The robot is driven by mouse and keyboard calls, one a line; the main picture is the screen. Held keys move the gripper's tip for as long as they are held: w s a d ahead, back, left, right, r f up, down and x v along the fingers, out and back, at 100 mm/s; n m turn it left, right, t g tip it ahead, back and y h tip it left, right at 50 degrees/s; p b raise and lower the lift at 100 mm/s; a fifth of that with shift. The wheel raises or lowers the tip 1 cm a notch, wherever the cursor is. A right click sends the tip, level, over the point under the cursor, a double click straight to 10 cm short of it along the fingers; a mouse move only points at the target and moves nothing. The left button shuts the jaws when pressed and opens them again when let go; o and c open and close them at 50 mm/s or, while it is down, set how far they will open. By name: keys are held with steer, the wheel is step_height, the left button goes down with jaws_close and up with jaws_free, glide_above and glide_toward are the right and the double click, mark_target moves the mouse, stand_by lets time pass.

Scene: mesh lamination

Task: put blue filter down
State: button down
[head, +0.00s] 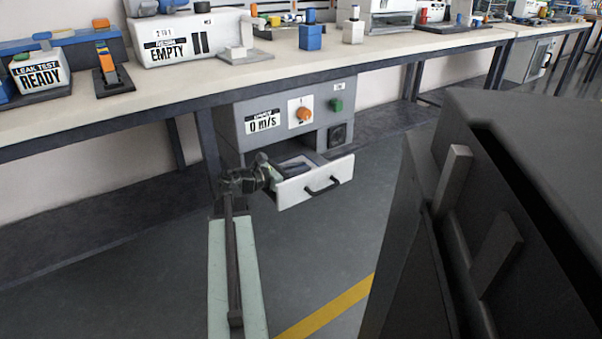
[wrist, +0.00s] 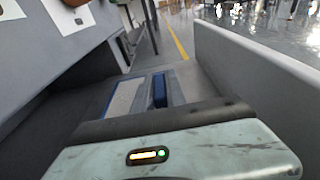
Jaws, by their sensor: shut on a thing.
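The blue filter (wrist: 126,98) shows in the wrist view as a pale flat panel with blue edging, just beyond the palm of my gripper (wrist: 160,100). My gripper is shut on it; the fingers and grip point are largely hidden. In the head view, my gripper (head: 268,170) is at the left side of an open white drawer (head: 320,182), close to its opening. A flat dark and pale piece (head: 296,167) shows inside the drawer, partly hidden. I cannot tell whether the filter touches the drawer floor.
The drawer belongs to a grey cabinet (head: 242,127) with an orange knob (head: 304,114) and a green button (head: 336,104), under a workbench (head: 300,62). The bench carries an EMPTY unit (head: 190,38) and a LEAK TEST READY unit (head: 40,75). The floor (head: 330,250) before the drawer is clear.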

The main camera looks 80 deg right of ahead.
steer(key=shift+s+r, duration=0.1)
steer(key=shift+s, duration=0.1)
steer(key=c, duration=1.4)
jaws_free()
steer(key=shift+o, duration=0.2)
steer(key=shift+r+p, duration=0.1)
steer(key=shift+p, duration=0.2)
steer(key=p+v, duration=0.1)
steer(key=v, duration=1.1)
steer(key=shift+w+p, duration=0.15)
steer(key=shift+p, duration=0.15)
